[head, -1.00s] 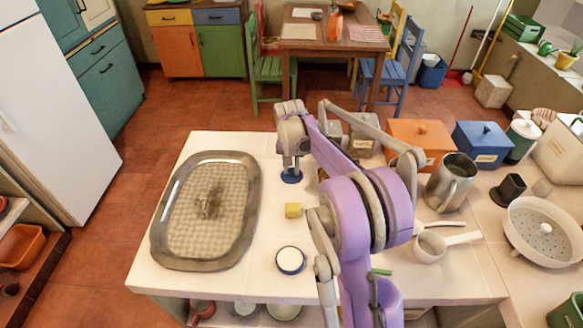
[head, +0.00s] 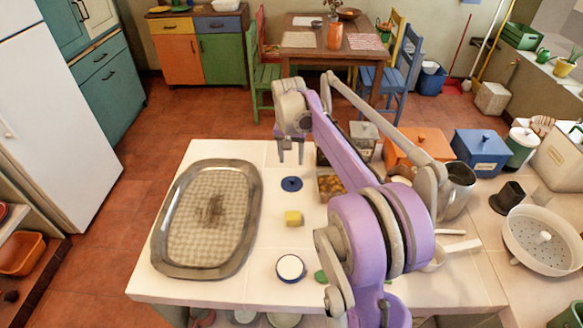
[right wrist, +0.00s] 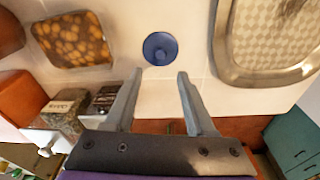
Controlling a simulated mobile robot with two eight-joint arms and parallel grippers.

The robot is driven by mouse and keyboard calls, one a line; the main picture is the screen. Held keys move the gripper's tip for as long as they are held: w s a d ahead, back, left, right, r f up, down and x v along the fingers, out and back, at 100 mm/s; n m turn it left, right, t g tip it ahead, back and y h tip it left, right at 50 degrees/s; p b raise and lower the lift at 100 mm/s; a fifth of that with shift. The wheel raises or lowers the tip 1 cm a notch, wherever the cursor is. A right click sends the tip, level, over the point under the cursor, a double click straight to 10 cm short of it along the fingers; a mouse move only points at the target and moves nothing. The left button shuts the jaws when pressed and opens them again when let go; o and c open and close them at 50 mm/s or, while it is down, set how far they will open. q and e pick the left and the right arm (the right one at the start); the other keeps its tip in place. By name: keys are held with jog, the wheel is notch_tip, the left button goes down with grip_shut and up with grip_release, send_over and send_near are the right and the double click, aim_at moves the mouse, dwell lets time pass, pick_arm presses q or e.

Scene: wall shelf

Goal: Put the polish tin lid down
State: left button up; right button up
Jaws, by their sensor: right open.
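The blue polish tin lid (head: 291,183) lies flat on the white counter, right of the oval metal tray. It is apart from the round white tin with a blue rim (head: 290,268) nearer the front. My right gripper (head: 291,158) is open and empty, above and a little behind the lid. In the right wrist view the lid (right wrist: 160,48) shows whole, with a small knob, just beyond the spread fingertips (right wrist: 158,76). My left gripper is not in view.
The oval tray (head: 165,250) takes up the counter's left side. A box of brown pieces (head: 330,186), an orange canister (head: 420,145) and a metal jug (head: 457,188) stand to the right, partly behind my arm.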

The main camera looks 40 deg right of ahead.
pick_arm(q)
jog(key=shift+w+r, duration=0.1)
pick_arm(e)
jog(key=shift+s+a+r, duration=0.1)
jog(key=shift+r, duration=1.35)
